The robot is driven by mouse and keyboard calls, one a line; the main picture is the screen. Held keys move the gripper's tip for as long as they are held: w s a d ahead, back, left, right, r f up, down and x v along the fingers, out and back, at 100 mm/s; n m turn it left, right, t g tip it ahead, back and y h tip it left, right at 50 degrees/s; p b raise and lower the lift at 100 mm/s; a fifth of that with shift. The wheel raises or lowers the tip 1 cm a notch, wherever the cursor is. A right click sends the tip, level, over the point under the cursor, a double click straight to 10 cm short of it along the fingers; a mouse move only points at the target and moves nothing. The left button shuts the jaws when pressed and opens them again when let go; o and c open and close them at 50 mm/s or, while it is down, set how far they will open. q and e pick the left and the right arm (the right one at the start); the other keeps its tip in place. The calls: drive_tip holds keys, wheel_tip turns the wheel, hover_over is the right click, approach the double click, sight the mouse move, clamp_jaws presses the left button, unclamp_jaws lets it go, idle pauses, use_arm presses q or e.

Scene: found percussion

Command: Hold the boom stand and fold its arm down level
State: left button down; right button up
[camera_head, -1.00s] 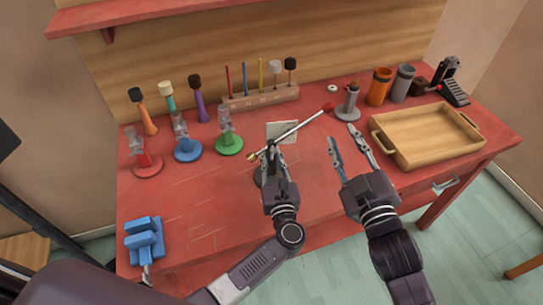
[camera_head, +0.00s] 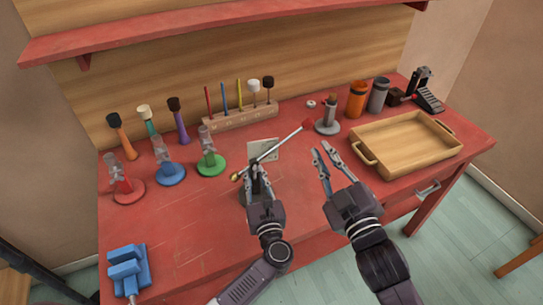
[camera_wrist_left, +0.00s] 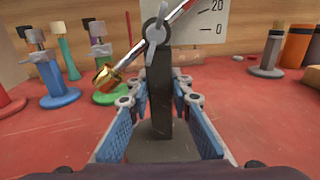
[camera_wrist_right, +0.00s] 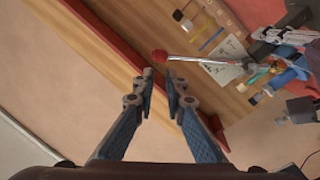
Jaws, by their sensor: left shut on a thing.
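The boom stand has a dark upright post (camera_wrist_left: 160,90) on a dark base, with a wing-shaped clamp at its top. Its silver arm (camera_head: 280,147) slants up to the right, from a brass weight (camera_wrist_left: 107,74) at the low end to a red tip (camera_head: 307,124) at the high end. My left gripper (camera_head: 257,183) is shut on the post below the clamp. My right gripper (camera_head: 322,151) is partly open and empty, just in front of and below the red tip, apart from it. The tip also shows beyond the fingers in the right wrist view (camera_wrist_right: 160,56).
A white card with a scale (camera_head: 263,150) stands behind the post. A wooden tray (camera_head: 415,165) lies to the right, with a grey holder (camera_head: 327,125) and orange (camera_head: 356,99) and grey cups behind. Coloured stands fill the left; a blue vise (camera_head: 128,268) sits front left.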

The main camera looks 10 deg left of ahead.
drive_tip(key=shift+a+r+n+y, duration=0.3)
drive_tip(key=shift+n+y, duration=0.1)
drive_tip(key=shift+y, duration=0.4)
clamp_jaws()
drive_tip(key=w+a+n+y, duration=0.1)
drive_tip(key=w+a+y, duration=0.2)
drive_tip(key=w, duration=0.5)
drive_tip(key=shift+a+r, duration=0.35)
drive_tip(key=shift+a, duration=0.2)
